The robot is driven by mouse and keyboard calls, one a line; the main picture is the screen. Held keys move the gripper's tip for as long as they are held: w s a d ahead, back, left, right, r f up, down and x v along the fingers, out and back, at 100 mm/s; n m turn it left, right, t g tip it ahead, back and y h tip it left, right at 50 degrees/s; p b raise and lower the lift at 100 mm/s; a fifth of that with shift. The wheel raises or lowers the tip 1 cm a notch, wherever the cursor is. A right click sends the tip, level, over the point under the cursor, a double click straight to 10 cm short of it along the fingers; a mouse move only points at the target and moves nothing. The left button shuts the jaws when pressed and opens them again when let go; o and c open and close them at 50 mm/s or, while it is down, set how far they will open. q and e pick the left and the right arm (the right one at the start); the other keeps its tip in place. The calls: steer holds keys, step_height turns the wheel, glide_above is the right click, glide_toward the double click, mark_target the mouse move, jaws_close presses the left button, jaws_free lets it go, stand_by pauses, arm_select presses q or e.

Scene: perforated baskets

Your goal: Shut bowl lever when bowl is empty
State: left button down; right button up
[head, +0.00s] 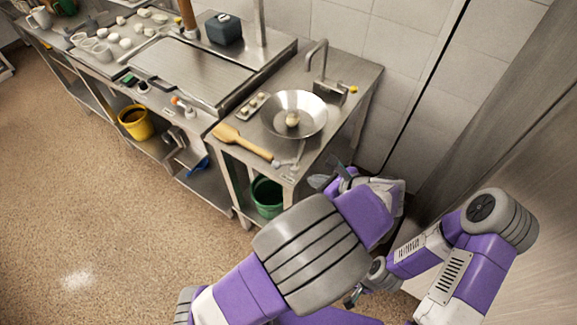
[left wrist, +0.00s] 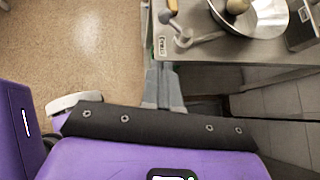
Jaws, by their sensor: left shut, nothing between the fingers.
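The metal bowl (head: 316,103) is set at the right end of the steel counter. A pale round thing (head: 292,119) lies in it, so it is not empty; the left wrist view shows it too (left wrist: 237,5). A metal lever (head: 299,153) is at the counter front below the bowl; in the left wrist view its arm (left wrist: 207,38) points toward the bowl. My left gripper (head: 328,181) is shut and empty, in front of the counter edge and apart from the lever. Its fingers (left wrist: 163,88) show below the counter corner. My right gripper is mostly hidden behind my left arm.
A wooden paddle (head: 243,141) lies along the counter's front edge, left of the lever. A faucet (head: 318,65) stands behind the bowl. A griddle (head: 190,68) is at the left. A green bucket (head: 267,194) stands under the counter. The floor (head: 90,190) at left is clear.

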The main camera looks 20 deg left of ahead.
arm_select(q)
steer(key=b, duration=0.4)
glide_toward(284, 163)
steer(key=a+f, duration=0.4)
steer(key=shift+w+a+f, duration=0.2)
steer(key=shift+w+f, duration=0.1)
steer(key=shift+f, duration=0.05)
steer(key=shift+w+a, duration=0.2)
steer(key=shift+a, duration=0.2)
arm_select(e)
step_height(284, 163, down, 4)
steer(key=shift+r, duration=0.1)
arm_select(q)
steer(key=shift+d+m+t, duration=0.1)
steer(key=shift+m+t, duration=0.2)
arm_select(e)
steer(key=shift+a, duration=0.1)
